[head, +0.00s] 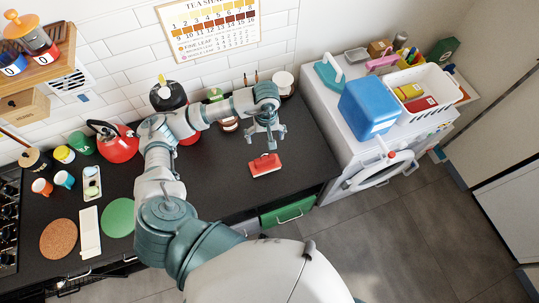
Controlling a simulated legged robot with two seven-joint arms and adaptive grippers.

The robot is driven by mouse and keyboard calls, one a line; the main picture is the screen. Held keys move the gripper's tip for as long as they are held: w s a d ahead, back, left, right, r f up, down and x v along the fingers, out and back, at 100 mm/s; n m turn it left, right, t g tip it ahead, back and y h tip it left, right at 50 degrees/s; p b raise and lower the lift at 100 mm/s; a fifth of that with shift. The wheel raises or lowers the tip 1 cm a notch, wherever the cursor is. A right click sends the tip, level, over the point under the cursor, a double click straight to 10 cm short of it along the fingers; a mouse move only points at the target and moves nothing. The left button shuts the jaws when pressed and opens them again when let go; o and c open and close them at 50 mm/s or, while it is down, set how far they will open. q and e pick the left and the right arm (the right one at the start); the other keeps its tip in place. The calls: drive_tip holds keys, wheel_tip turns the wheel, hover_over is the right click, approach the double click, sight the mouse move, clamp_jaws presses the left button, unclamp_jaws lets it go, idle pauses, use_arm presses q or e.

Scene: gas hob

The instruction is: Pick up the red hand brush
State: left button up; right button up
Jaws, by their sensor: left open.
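The red hand brush (265,167) lies on the dark countertop (228,182), near its right part, with a pale strip along its lower edge. My left gripper (268,145) hangs over the counter just above and behind the brush in the picture, fingers pointing down. It is open and empty, and a small gap shows between its fingertips and the brush. My left arm comes in from the lower middle and bends across the counter. My right gripper is not in the picture.
Left on the counter are a red kettle (115,144), a round cork mat (58,239) and a green disc (118,218). A white washing machine (337,143) stands right, bearing a blue box (369,108) and a white basket (447,92). Counter around the brush is clear.

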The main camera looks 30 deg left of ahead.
use_arm(q)
wheel_tip(320, 180, down, 4)
drive_tip(key=s, duration=0.2)
drive_tip(key=p, duration=0.2)
hover_over(265, 159)
drive_tip(key=d, duration=0.1)
wheel_tip(265, 159, down, 6)
drive_tip(key=shift+f, duration=0.15)
drive_tip(key=shift+s+f, duration=0.1)
drive_tip(key=shift+f, duration=0.2)
drive_tip(key=f, duration=0.1)
drive_tip(key=a+f, duration=0.1)
drive_tip(key=f, duration=0.1)
drive_tip(key=f+p, duration=0.1)
drive_tip(key=f, duration=0.1)
drive_tip(key=shift+a, duration=0.25)
drive_tip(key=shift+d+r, duration=0.15)
drive_tip(key=shift+d, duration=0.1)
drive_tip(key=shift+c, duration=0.8)
drive_tip(key=shift+d+r, duration=0.1)
drive_tip(key=shift+d, duration=0.1)
drive_tip(key=c, duration=1.1)
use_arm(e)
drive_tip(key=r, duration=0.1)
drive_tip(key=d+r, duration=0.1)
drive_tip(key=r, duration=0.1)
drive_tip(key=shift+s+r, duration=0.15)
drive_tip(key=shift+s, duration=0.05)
use_arm(q)
drive_tip(key=shift+a, duration=0.15)
